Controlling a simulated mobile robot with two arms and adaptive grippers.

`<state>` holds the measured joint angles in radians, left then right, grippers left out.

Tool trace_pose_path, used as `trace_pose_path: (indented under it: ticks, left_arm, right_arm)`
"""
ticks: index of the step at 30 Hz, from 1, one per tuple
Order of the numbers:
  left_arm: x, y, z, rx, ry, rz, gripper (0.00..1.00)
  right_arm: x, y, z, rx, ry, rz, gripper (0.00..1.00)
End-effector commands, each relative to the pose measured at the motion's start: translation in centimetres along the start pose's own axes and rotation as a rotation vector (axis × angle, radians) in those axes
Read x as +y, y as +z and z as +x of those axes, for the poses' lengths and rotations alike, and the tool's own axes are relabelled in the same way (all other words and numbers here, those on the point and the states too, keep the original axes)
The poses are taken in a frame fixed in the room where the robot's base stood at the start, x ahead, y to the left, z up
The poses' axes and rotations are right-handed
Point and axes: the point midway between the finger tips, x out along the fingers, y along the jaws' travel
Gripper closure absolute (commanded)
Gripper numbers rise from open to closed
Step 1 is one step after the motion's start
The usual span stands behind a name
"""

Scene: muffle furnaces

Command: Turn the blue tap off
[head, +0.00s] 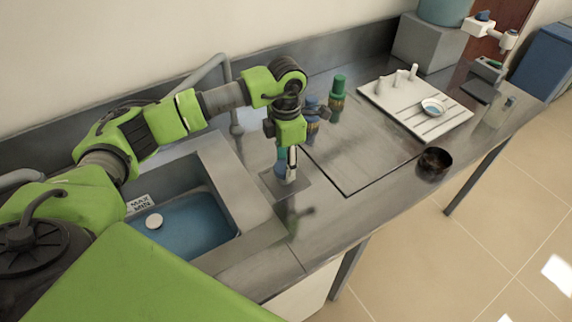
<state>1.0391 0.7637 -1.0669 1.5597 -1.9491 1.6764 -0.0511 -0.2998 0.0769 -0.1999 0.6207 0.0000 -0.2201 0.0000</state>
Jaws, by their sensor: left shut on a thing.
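My left gripper (287,168) reaches down over the counter just right of the sink. It is shut on a small blue thing (281,167) that stands at a square metal plate; the fingers hide part of it, and I cannot tell whether it is the blue tap. My right gripper is not in view.
The sink (250,205) holds bluish water and a white round float (154,221). A grey faucet pipe (227,75) rises behind it. To the right are a white board (455,115) with a small dish (432,107), a dark bowl (434,163) near the front edge, and bare counter between.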

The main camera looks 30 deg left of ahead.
Motion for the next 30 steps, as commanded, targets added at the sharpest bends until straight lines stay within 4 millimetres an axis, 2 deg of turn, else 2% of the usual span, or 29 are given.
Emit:
trace_pose_path:
  ticks: [13, 14, 15, 16, 26, 30]
  left_arm:
    - [0.0, 0.1, -0.1, -0.002, 0.002, 0.016, 0.82]
    - [0.0, 0.1, -0.1, -0.002, 0.002, 0.016, 0.58]
    - [0.0, 0.1, -0.1, -0.002, 0.002, 0.016, 0.48]
    - [0.0, 0.0, -0.1, -0.002, 0.001, 0.015, 0.44]
    - [0.0, 0.0, -0.1, -0.001, 0.001, 0.013, 0.44]
    - [0.1, 0.1, -1.2, -0.004, 0.001, 0.013, 0.44]
  right_arm:
    - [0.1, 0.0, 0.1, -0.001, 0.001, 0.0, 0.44]
    - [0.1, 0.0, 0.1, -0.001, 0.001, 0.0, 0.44]
    - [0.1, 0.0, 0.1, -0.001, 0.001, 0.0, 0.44]
    - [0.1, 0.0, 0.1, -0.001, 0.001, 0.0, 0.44]
    - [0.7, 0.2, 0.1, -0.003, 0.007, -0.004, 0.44]
    - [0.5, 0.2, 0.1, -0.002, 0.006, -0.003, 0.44]
